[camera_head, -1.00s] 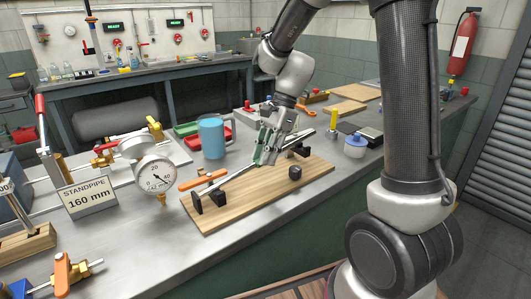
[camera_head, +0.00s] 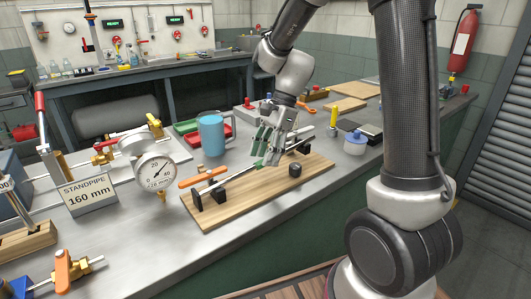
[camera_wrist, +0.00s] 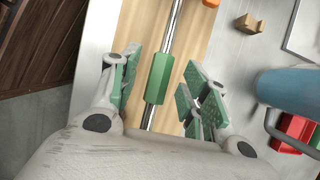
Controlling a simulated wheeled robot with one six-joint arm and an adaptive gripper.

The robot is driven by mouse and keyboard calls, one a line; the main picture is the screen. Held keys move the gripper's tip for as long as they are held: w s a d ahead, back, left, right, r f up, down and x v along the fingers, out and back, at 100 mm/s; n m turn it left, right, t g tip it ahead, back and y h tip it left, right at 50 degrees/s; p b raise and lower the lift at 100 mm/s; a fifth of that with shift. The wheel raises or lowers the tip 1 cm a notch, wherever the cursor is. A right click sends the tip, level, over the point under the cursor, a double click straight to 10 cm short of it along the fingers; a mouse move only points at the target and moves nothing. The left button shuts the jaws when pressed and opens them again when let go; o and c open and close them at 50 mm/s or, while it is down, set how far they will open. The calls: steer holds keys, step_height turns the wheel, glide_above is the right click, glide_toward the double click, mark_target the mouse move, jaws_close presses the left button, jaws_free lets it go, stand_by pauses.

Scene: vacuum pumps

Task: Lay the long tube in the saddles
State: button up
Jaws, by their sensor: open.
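The long tube (camera_head: 234,178) is a thin shiny metal rod with a green grip block at its middle. It lies lengthwise over a wooden board (camera_head: 248,206), its left end at the black saddle blocks (camera_head: 197,201). My gripper hides its far part, so I cannot tell how it sits in the far saddle (camera_head: 301,148). My gripper (camera_head: 266,150) is over the tube's middle. In the wrist view the gripper (camera_wrist: 162,84) is open, its green pads on either side of the green block (camera_wrist: 158,78) with gaps showing.
A pressure gauge (camera_head: 156,173) and an orange-handled part (camera_head: 202,177) are close to the board's left. A blue mug (camera_head: 212,135) and a red tray (camera_head: 226,133) stand behind.

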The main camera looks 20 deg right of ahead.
steer(key=v, duration=1.2)
jaws_close()
stand_by(1.0)
